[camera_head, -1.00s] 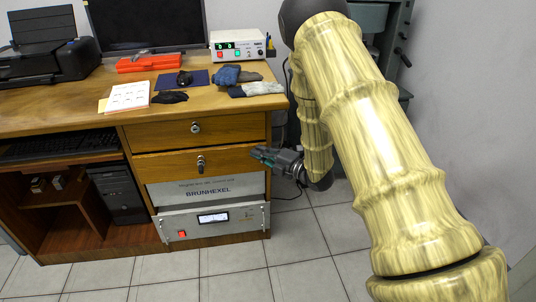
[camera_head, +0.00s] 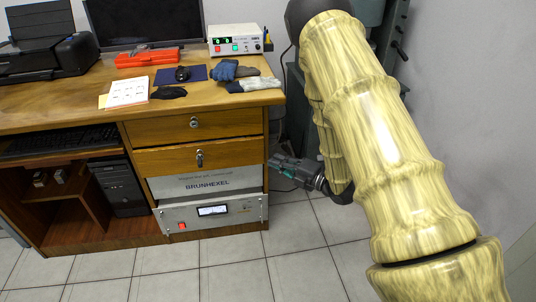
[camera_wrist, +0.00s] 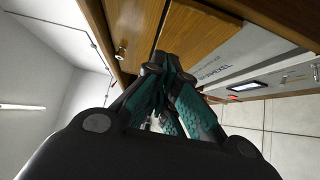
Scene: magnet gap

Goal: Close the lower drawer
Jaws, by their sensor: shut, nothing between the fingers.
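The lower drawer (camera_head: 230,157) is a wooden front with a lock and hanging key, below the upper drawer (camera_head: 225,125). Its face looks nearly in line with the upper one; I cannot tell whether a small gap remains. My gripper (camera_head: 272,161) is shut and empty, at the right end of the lower drawer, near the desk's right edge. In the wrist view, my gripper (camera_wrist: 167,60) points at the wooden fronts, and its fingers hide part of the lower drawer (camera_wrist: 195,30). Contact cannot be told.
Below the drawer are a grey BRUNHEXEL panel (camera_head: 210,185) and a metered unit (camera_head: 225,211). The desk top (camera_head: 110,120) holds gloves (camera_head: 250,86), a mouse and a power supply (camera_head: 236,40). The tiled floor (camera_head: 225,265) in front is clear.

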